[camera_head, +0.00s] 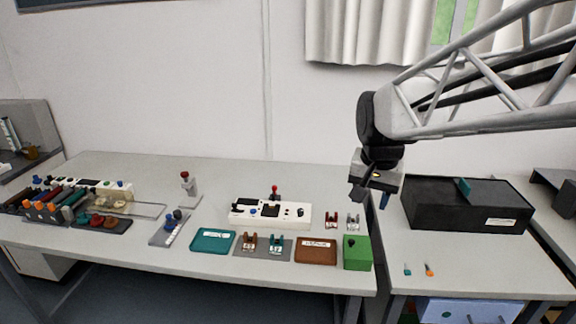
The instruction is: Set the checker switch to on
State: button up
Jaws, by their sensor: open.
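A white panel device (291,222) lies on the long table, with a dark screen, a blue button and a small black knob; a red-topped part stands just behind it. A green box (357,258) with a dark knob or switch (351,241) on it sits at the table's front right corner. No label here shows which of them is the checker, and the switch positions are too small to read. My gripper (371,197) hangs pointing down at the right, above the green box in the picture. It is open, seems empty and touches neither device.
A teal tray (213,248) and a brown tray (316,259) lie at the front edge, with small brown and teal clips between them. A black box (468,211) stands on the right table. Racks and coloured parts crowd the left end.

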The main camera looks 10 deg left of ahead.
jog(key=w+a+f+m, duration=0.1)
jog(key=w+a+m, duration=0.1)
jog(key=w+a, duration=0.75)
jog(key=m+g, duration=0.2)
jog(key=m, duration=0.2)
send_near(234, 204)
jog(key=shift+s+d+f, duration=0.2)
jog(key=shift+d+f, duration=0.05)
jog(key=shift+f, duration=0.05)
jog(key=shift+a+f, duration=0.25)
jog(key=shift+a, duration=0.1)
jog(key=shift+f, duration=0.1)
jog(key=shift+f, duration=3.8)
grip_shut()
